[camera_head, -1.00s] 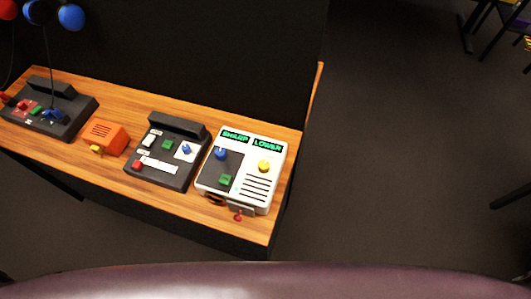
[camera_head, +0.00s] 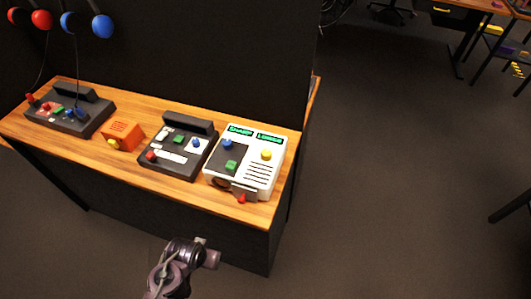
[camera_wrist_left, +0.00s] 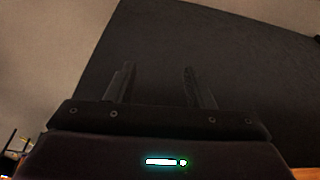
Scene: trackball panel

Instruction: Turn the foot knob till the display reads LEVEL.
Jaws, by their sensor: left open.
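The white trackball panel (camera_head: 265,188) stands at the right end of the wooden desk. It has a blue ball (camera_head: 227,144), a green button (camera_head: 231,165) and a yellow knob (camera_head: 266,155). A small red knob (camera_head: 242,198) sits low at its front edge and looks like the foot knob. Two green-lit displays, the left (camera_head: 240,130) and the right (camera_head: 270,136), are on its top; their words are too small to read surely. My left gripper (camera_wrist_left: 160,86) is open and empty in the left wrist view, with a dark surface beyond it. My right gripper is not seen.
A dark panel (camera_head: 180,165), an orange box (camera_head: 122,134) and another dark panel (camera_head: 70,118) stand left on the desk (camera_head: 60,146). A black partition (camera_head: 210,60) rises behind. One of my arms shows at the bottom before the desk.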

